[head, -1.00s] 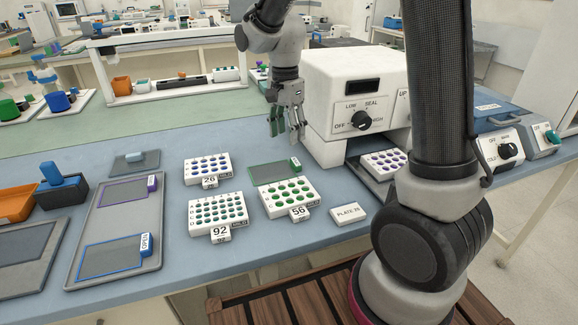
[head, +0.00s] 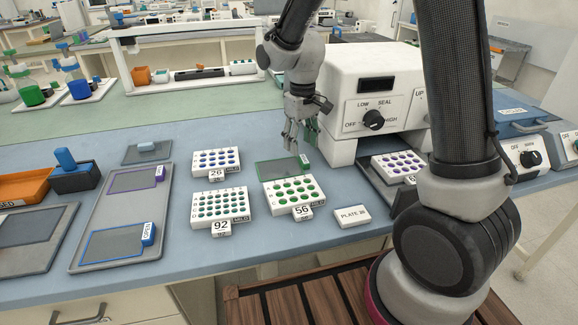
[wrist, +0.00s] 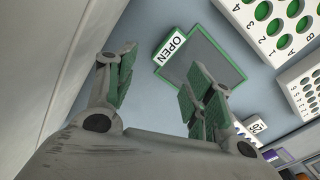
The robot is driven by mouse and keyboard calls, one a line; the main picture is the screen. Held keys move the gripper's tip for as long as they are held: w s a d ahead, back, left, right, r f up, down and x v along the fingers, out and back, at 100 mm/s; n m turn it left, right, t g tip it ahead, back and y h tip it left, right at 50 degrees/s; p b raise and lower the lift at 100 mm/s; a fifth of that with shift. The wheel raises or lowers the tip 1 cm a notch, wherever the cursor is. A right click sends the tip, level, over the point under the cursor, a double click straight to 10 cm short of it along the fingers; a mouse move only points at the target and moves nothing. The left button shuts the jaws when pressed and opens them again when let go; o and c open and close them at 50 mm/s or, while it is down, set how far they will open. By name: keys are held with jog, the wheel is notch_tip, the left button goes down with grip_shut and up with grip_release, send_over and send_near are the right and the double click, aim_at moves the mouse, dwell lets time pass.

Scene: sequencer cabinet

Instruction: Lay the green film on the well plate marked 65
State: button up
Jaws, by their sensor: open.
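The green film (head: 279,173), a dark sheet with a green rim and a green tab (head: 304,161), lies flat on the bench behind the well plate marked 56 (head: 293,191). In the wrist view, the film (wrist: 205,65) has a tab reading OPEN (wrist: 172,46). My gripper (head: 294,142) is open and empty, above and behind the film near its tab. Its fingers (wrist: 160,88) are apart, with no film between them. Plates marked 26 (head: 214,160) and 92 (head: 221,204) stand to the left. I see no readable 65; the label of the plate in the sealer (head: 400,163) is partly hidden.
The white sealer (head: 370,90) stands close to the right of my gripper, with its tray (head: 378,182) out. A card (head: 352,216) lies in front. A grey tray (head: 95,250) at left holds purple-rimmed and blue-rimmed films (head: 115,243).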

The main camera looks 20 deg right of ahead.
aim_at(301, 156)
jog(key=shift+s+f, duration=0.15)
jog(key=shift+f, duration=0.85)
jog(key=shift+s+f, duration=0.1)
jog(key=shift+f, duration=0.85)
jog(key=c, duration=1)
jog(key=shift+r, duration=0.1)
jog(key=shift+c, duration=0.3)
